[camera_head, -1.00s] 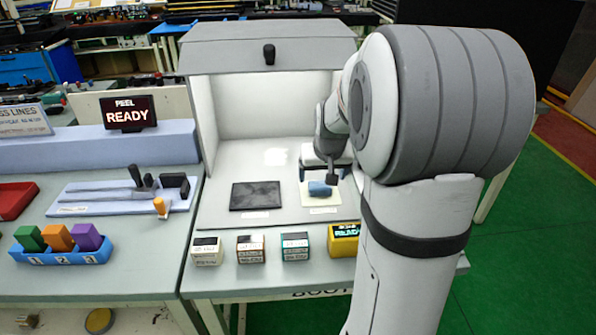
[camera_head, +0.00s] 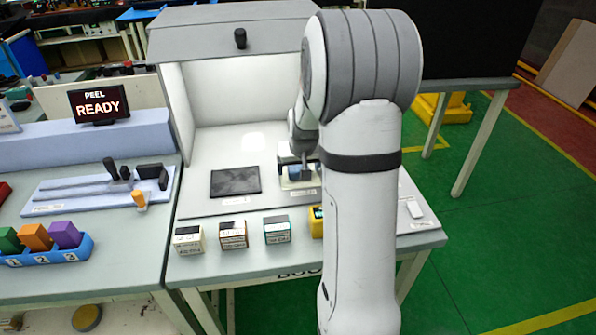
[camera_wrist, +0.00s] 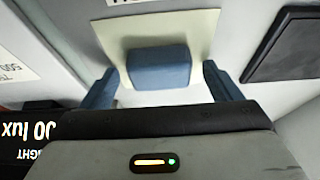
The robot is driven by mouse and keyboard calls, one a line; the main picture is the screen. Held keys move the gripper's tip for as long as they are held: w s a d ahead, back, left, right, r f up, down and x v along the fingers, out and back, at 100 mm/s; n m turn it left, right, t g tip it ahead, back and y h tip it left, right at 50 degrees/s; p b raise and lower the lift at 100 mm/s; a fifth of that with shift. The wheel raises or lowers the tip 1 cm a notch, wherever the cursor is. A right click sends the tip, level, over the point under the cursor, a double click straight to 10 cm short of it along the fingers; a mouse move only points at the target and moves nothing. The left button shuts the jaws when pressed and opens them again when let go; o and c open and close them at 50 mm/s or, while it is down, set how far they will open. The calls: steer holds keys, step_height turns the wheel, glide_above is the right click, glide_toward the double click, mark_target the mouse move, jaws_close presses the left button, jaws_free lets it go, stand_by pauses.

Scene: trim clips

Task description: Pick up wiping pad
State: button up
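The wiping pad (camera_wrist: 158,68) is a blue block on a cream square sheet (camera_wrist: 196,29), seen in the wrist view. My gripper (camera_wrist: 158,85) is open, with one blue finger on each side of the pad and a gap between each finger and the pad. In the head view my gripper (camera_head: 298,172) is low over the pad's spot inside the white booth. My arm hides part of that area, and the pad is hard to make out there.
A black flat panel (camera_head: 236,181) lies left of the pad in the booth. Several small boxes (camera_head: 233,235) and a yellow display box (camera_head: 316,222) stand along the front. A white device (camera_head: 414,208) lies at the right. Booth walls (camera_head: 176,105) stand left and behind.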

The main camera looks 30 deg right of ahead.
steer(key=c, duration=1.1)
